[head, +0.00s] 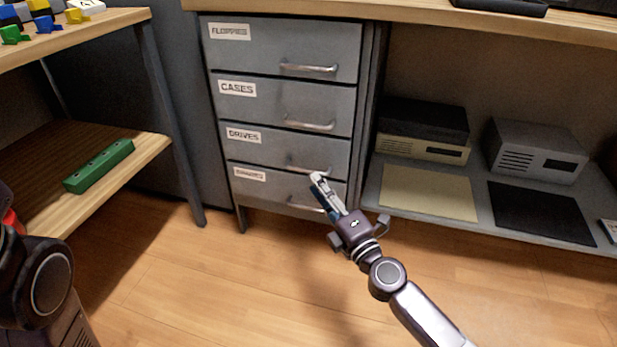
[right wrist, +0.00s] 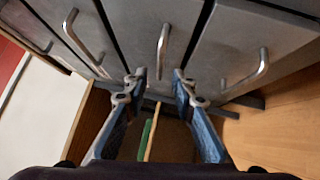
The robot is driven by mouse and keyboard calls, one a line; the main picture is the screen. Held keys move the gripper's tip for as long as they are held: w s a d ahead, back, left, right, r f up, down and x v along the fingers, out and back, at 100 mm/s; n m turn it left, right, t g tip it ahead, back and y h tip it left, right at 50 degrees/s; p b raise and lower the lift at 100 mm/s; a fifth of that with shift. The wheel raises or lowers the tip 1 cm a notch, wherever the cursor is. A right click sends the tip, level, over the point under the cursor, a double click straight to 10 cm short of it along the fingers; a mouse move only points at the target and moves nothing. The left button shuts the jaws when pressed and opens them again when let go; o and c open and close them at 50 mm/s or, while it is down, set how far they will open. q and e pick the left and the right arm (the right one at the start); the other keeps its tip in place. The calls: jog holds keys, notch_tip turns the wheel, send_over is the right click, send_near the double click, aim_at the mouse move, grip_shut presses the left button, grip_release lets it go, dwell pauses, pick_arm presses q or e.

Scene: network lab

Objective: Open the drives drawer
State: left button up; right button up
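The drives drawer (head: 270,150) is the third one down in the grey cabinet, labelled DRIVES, and its front is flush with the others. Its metal handle (head: 306,168) is partly behind my right gripper (head: 318,179). In the right wrist view my right gripper (right wrist: 160,82) is open, with its two blue-sided fingers apart. The middle handle (right wrist: 162,50), which looks like the drives handle, lies ahead of the gap between the fingertips; I see no clear contact. My left gripper is out of view; only part of the left arm shows at lower left.
The floppies drawer (head: 280,47) and cases drawer (head: 285,102) are above, and another drawer (head: 260,186) is below, all shut. A shelf with a green bar (head: 100,166) stands left. Boxy devices (head: 535,150) sit on the right shelf. The wooden floor in front is clear.

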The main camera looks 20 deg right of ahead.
jog(key=shift+x, duration=2.55)
jog(key=shift+f, duration=0.1)
jog(key=shift+c, duration=0.5)
grip_shut()
